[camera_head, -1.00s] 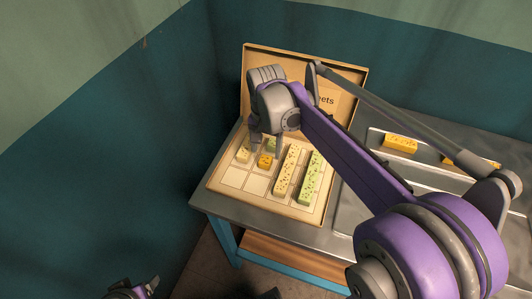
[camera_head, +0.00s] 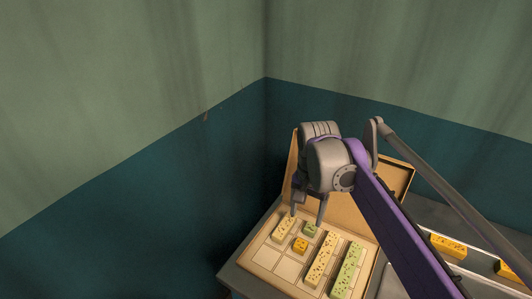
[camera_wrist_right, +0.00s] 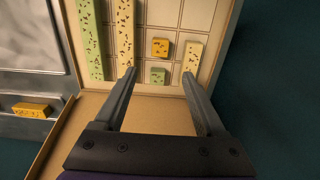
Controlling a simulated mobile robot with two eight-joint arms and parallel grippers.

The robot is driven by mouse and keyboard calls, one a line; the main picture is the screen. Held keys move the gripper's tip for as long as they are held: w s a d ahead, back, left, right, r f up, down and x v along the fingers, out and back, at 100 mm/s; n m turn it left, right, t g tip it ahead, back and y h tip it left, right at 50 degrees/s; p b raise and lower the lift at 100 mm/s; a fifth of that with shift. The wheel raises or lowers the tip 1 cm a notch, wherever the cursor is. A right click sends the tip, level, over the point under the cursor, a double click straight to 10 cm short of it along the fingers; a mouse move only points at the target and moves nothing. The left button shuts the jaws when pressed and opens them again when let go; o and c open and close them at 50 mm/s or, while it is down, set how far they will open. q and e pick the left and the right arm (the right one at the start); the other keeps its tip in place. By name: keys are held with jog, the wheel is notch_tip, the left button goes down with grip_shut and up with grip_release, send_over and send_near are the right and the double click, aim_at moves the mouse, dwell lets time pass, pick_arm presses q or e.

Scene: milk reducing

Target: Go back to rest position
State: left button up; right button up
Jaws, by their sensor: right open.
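My right gripper (camera_head: 307,214) is open and empty above the back left part of an open cardboard box (camera_head: 262,262). In the right wrist view its two fingers (camera_wrist_right: 160,76) are spread wide, with the box below them. The left gripper is not in view.
The box holds a short cream bar (camera_head: 284,230), a small green block (camera_head: 310,230), a small orange block (camera_head: 300,245), a long cream bar (camera_head: 322,261) and a long green bar (camera_head: 347,271). Its lid stands up behind. Orange bars (camera_head: 448,246) lie on a tray at right. Walls stand close behind and left.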

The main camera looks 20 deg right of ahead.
jog(key=shift+s, duration=0.1)
jog(key=s+a+f+n+t+p, duration=0.1)
jog(key=s+a+f+n, duration=0.1)
jog(key=s, duration=0.3)
jog(key=s+a+f+n+t+p, duration=0.1)
jog(key=s+a+f+n+t, duration=0.1)
jog(key=s+f+n, duration=0.2)
jog(key=s+a+f+n+t+p, duration=0.1)
jog(key=s+a+f+n+t, duration=0.1)
jog(key=s+f+n, duration=0.2)
jog(key=shift+s+a, duration=0.2)
jog(key=shift+s, duration=0.4)
jog(key=shift+s+a, duration=0.2)
jog(key=shift+s, duration=0.4)
